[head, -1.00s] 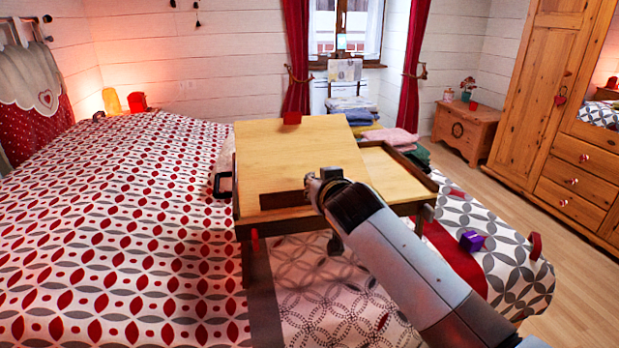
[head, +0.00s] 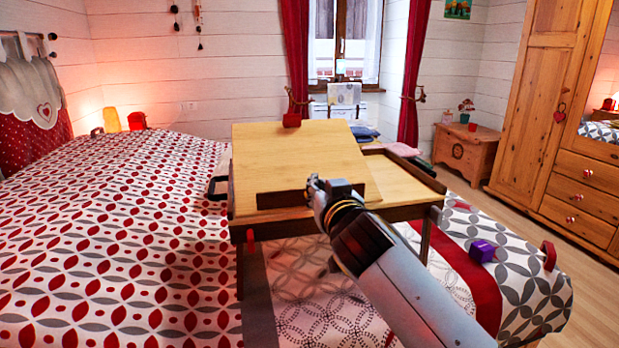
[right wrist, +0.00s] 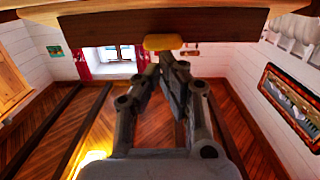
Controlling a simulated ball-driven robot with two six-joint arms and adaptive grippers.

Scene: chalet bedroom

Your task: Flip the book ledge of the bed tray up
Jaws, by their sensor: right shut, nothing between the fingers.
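The bed tray (head: 400,196) stands on the bed, its pale wooden panel (head: 300,150) sloping up toward the back. The dark brown book ledge (head: 283,200) runs along the panel's lower front edge. Its angle is hard to judge, and my right gripper hides part of it. My right gripper (head: 318,188) is shut and empty, at the ledge. In the right wrist view, the closed fingers (right wrist: 166,60) point at a dark wooden strip (right wrist: 100,30). Whether they touch it I cannot tell. My left gripper is out of view.
A black handle (head: 214,188) is at the tray's left side. The patterned bed (head: 110,250) is open to the left.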

